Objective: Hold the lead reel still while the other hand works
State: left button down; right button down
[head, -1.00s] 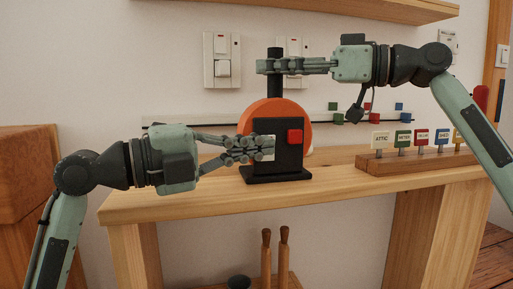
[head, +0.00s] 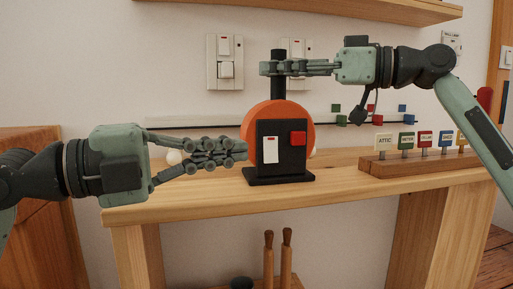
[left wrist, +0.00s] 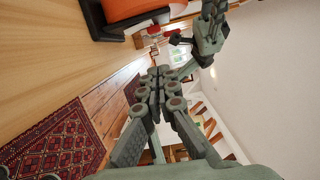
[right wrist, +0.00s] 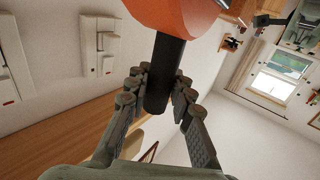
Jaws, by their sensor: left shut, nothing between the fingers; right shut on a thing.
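The lead reel is an orange disc (head: 262,112) behind a black upright body (head: 284,150) on a black base, standing on the wooden bench. Its front carries a white rocker plate (head: 270,150) and a red square block (head: 298,138). A black post (head: 278,88) rises from its top. My right gripper (head: 274,68) is shut around this post from the right; the right wrist view shows the post (right wrist: 164,75) between the fingers. My left gripper (head: 240,152) is shut and empty, left of the body. In the left wrist view the orange disc (left wrist: 125,8) is at the top edge.
A wooden rack (head: 420,162) with several coloured labelled tags stands on the bench at right. Behind the reel a rail (head: 200,122) with small coloured blocks runs along the wall. Wall switches (head: 225,62) are above. The bench front (head: 200,205) is clear.

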pick_arm(q)
jog(key=shift+v, duration=2.1)
jog(key=shift+r, duration=0.15)
pick_arm(e)
jog(key=c, duration=1.3)
grip_release()
jog(key=shift+o, duration=0.2)
jog(key=shift+d, duration=0.1)
